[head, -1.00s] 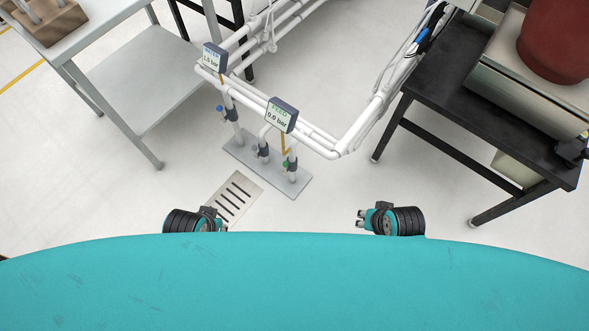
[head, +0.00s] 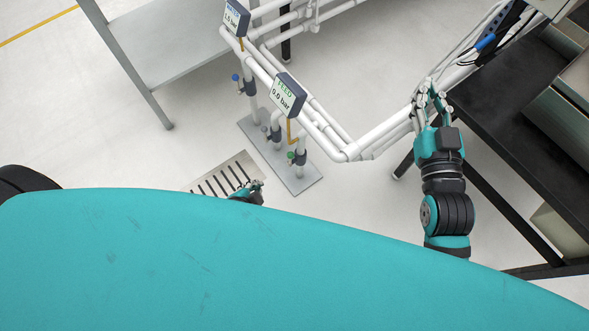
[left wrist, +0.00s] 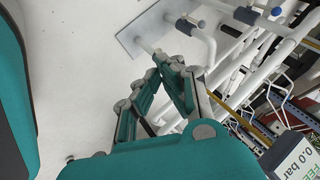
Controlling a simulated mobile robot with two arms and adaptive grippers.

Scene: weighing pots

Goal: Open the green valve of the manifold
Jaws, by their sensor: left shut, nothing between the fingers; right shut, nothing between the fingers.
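The manifold's white pipes rise from a grey base plate (head: 310,181) in the head view. The green valve (head: 291,156) is on the nearest riser, under the FEED display (head: 288,95), which reads 0.0 bar. My left gripper (head: 256,185) shows just beyond my body's edge, left of and nearer than the green valve, apart from it. In the left wrist view the left gripper's (left wrist: 160,62) fingers come together, empty, with the base plate (left wrist: 143,30) beyond; I cannot pick out the green valve there. My right gripper (head: 431,92) is shut and empty, overlapping the pipe's right end.
A blue valve (head: 237,78) and a grey valve (head: 265,129) sit on the other risers. A floor grate (head: 205,184) lies left of the base plate. A black table (head: 500,110) stands right, close to my right arm. A grey table (head: 165,50) stands at the upper left.

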